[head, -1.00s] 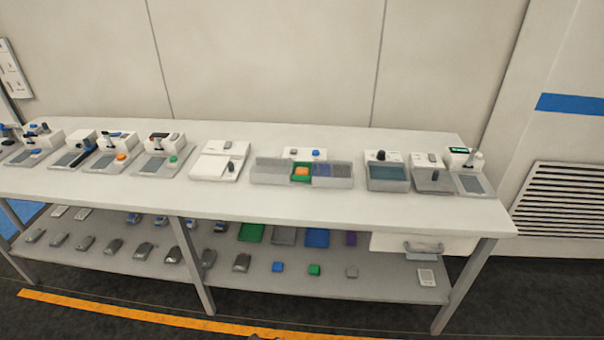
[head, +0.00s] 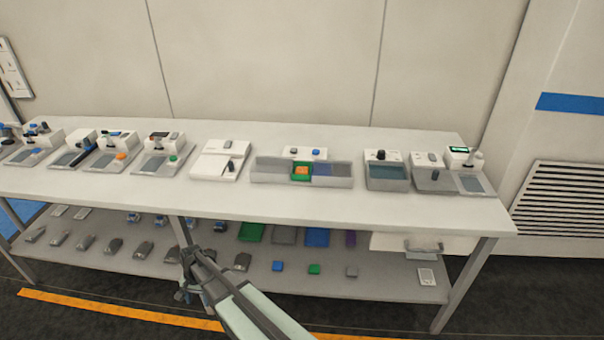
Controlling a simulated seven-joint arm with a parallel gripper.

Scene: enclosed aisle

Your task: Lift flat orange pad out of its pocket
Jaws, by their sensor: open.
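The flat orange pad (head: 302,170) lies in the green pocket (head: 294,178) of a low grey divided tray (head: 268,180) on the bench top. The green pocket is near the tray's middle, with a grey compartment to its left and a blue-purple one to its right. My gripper (head: 186,293) is small and dark in the picture, at the lower left of the tray and in front of the lower shelf. It is open and empty, well apart from the pad. The fingertips are too small to see clearly.
White instruments stand left and right of the tray, including a white-lidded unit (head: 220,162) and a teal-windowed unit (head: 386,172). The bench's front strip (head: 300,205) is clear. The lower shelf (head: 320,292) holds several small blocks and grey items. A wall rises behind.

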